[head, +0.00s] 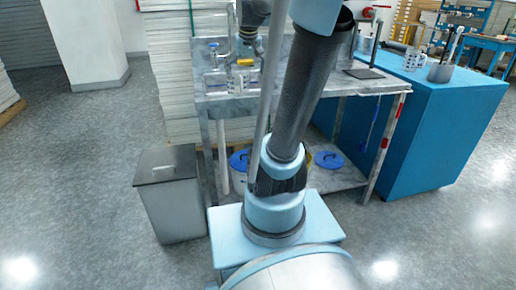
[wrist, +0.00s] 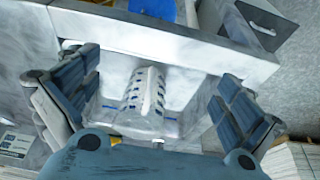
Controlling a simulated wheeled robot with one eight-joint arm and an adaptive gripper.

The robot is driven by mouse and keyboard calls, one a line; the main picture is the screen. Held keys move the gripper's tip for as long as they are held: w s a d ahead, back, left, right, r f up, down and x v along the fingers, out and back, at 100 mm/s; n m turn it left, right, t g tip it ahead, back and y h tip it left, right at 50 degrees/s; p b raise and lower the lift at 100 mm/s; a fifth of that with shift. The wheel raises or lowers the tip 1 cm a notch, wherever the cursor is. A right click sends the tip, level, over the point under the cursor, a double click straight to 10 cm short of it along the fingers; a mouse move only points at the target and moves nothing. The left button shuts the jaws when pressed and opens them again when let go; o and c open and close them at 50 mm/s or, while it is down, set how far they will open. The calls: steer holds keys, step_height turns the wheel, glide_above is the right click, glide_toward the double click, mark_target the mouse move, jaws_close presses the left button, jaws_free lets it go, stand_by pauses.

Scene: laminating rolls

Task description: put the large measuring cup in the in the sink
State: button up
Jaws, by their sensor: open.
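A clear measuring cup with blue marks and a pale handle (wrist: 146,92) sits between the spread fingers of my gripper (wrist: 158,100) in the wrist view. The fingers stand apart on either side of it, with no clear contact. Grey metal walls of the sink (wrist: 192,108) surround the cup, which appears to be inside the basin. In the head view the sink (head: 214,82) is at the left of the metal table, and the cup (head: 237,84) shows small there, beneath my gripper (head: 247,62). My arm hides part of the table.
A blue counter (head: 440,120) stands at the right, with another clear measuring cup (head: 411,60) and a grey pot (head: 440,72) on it. A grey bin (head: 168,195) stands at the left. Blue-lidded containers (head: 328,160) sit below the table.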

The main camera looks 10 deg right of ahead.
steer(key=s+a+f+g, duration=0.1)
steer(key=s+f, duration=1.8)
steer(key=s, duration=0.4)
steer(key=shift+s+f, duration=0.15)
steer(key=shift+s, duration=0.05)
steer(key=shift+w, duration=0.1)
